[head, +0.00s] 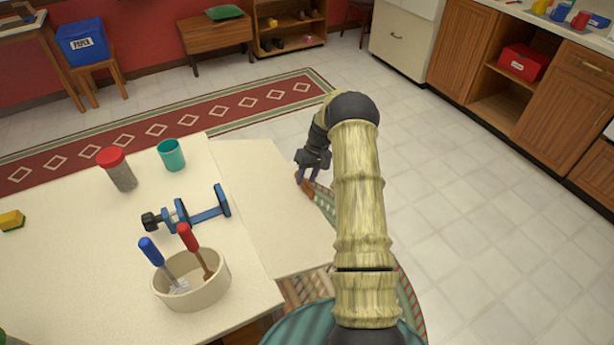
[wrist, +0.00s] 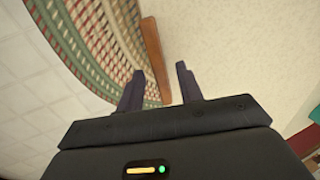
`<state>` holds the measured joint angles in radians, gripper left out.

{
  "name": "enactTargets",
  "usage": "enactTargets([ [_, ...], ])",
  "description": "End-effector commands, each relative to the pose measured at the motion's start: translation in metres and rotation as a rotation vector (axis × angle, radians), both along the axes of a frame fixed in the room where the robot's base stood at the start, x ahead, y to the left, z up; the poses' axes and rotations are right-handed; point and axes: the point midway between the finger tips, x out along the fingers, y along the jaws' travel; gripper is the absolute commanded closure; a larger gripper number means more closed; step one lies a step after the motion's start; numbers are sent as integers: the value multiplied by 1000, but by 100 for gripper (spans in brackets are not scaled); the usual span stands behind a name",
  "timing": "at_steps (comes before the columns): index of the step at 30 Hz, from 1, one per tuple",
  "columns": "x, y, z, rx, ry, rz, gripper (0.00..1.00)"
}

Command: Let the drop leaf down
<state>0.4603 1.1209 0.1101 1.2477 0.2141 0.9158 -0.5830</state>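The drop leaf (head: 272,205) is a cream panel along the right side of the cream table (head: 75,240). It looks raised, roughly level with the tabletop. A brown wooden strip (head: 304,183) sits at its outer edge, and it also shows in the wrist view (wrist: 153,55) beside the speckled leaf surface (wrist: 225,45). My gripper (head: 313,175) is at this outer edge, by the strip. In the wrist view its two dark fingers (wrist: 160,72) are apart, with the strip's near end showing between them. I cannot tell whether they touch it. My arm hides part of the area to the right.
A blue clamp-like tool (head: 190,212), a tub with two tools (head: 192,290), a red-lidded jar (head: 120,172) and a teal cup (head: 172,155) stand on the tabletop. The leaf looks bare. A striped round rug (wrist: 95,40) lies below; tiled floor (head: 480,210) is clear at right.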

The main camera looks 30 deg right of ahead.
Motion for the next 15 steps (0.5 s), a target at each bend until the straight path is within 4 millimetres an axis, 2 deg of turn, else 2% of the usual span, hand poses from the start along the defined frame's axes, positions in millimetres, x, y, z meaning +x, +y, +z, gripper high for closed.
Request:
enactTargets([
  [6,0,0,0,0,0,0,64],
  [12,0,0,0,1,0,0,100],
  [15,0,1,0,2,0,0,100],
])
